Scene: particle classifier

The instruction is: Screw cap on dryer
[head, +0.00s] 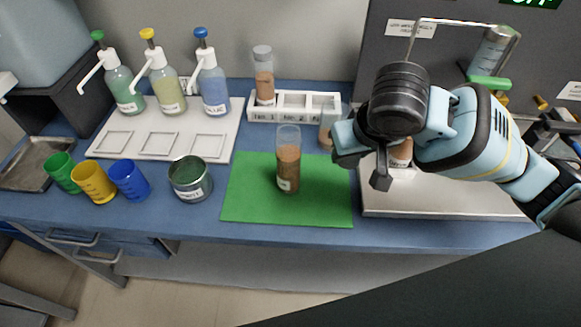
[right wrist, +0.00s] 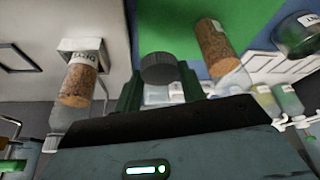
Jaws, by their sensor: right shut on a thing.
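My right gripper (head: 380,178) hangs over the gap between the green mat and the metal plate in the head view. In the right wrist view its fingers (right wrist: 158,80) are shut on a dark grey ribbed round cap (right wrist: 158,66). A clear tube of brown grains (head: 288,165) stands upright on the green mat, left of the gripper; it also shows in the right wrist view (right wrist: 214,45). A second tube of brown grains (right wrist: 79,82), by a partly legible label, shows there too; in the head view it (head: 401,153) is mostly hidden behind my arm. My left gripper is not in view.
The green mat (head: 245,200) has free room on its left. A white rack (head: 308,101) holds a tube. A dark round tin (head: 190,178), coloured cups (head: 95,185) and pump bottles (head: 165,92) stand left. The metal plate (head: 440,200) lies right, under my arm.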

